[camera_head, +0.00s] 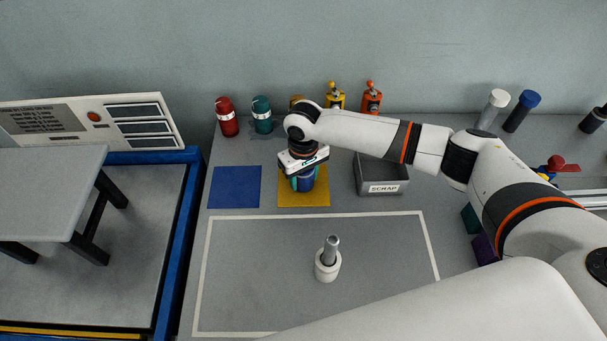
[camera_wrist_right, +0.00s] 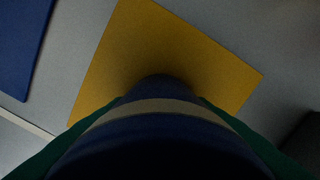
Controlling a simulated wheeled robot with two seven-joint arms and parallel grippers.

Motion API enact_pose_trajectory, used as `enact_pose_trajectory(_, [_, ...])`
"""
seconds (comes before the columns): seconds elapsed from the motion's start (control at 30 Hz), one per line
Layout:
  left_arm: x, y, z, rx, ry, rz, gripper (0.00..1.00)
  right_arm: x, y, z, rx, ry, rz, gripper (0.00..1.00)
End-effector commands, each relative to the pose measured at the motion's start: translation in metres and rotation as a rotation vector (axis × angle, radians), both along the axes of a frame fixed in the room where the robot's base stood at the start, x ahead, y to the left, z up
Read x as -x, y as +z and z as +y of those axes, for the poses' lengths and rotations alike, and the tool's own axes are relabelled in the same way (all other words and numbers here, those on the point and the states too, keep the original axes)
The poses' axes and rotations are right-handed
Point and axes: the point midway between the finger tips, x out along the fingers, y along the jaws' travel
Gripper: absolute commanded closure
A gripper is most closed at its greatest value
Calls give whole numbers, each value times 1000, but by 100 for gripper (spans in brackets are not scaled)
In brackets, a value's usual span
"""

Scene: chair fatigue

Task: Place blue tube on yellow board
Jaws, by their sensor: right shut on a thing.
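The yellow board (camera_head: 318,200) lies flat on the grey bench, right of a blue board. My right gripper (camera_head: 304,183) is over the yellow board and is shut on the blue tube (camera_head: 306,184). The tube is upright in the head view, mostly covered by the gripper. In the right wrist view the tube (camera_wrist_right: 160,135), dark blue with a pale band, stands in front of the yellow board (camera_wrist_right: 160,45). I cannot tell whether its lower end touches the board. My left gripper is not in view.
The blue board (camera_head: 234,188) lies to the left. A grey scrap box (camera_head: 382,176) stands close on the right. Red (camera_head: 227,117) and teal (camera_head: 262,115) containers stand behind. A white cylinder with a grey peg (camera_head: 327,262) stands in front inside a white outline.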

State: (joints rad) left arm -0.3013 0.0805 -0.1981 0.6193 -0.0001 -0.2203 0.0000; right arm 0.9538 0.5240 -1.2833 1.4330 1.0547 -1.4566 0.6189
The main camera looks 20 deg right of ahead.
Motion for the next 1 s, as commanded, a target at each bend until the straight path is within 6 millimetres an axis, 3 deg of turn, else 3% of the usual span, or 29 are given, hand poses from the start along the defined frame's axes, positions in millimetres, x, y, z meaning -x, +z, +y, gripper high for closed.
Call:
enact_pose_trajectory(0.27, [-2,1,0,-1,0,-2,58,0,-2,0,0,-1,-1,77])
enact_pose_trajectory(0.3, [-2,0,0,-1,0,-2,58,0,-2,0,0,-1,-1,48])
enact_pose_trajectory(0.4, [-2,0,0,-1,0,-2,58,0,-2,0,0,0,-1,32])
enact_pose_trajectory(0.77, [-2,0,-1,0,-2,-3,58,-1,3,0,0,0,-2,31])
enact_pose_trajectory(1.0, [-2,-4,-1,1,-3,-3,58,-2,43,0,-2,-1,-6,31])
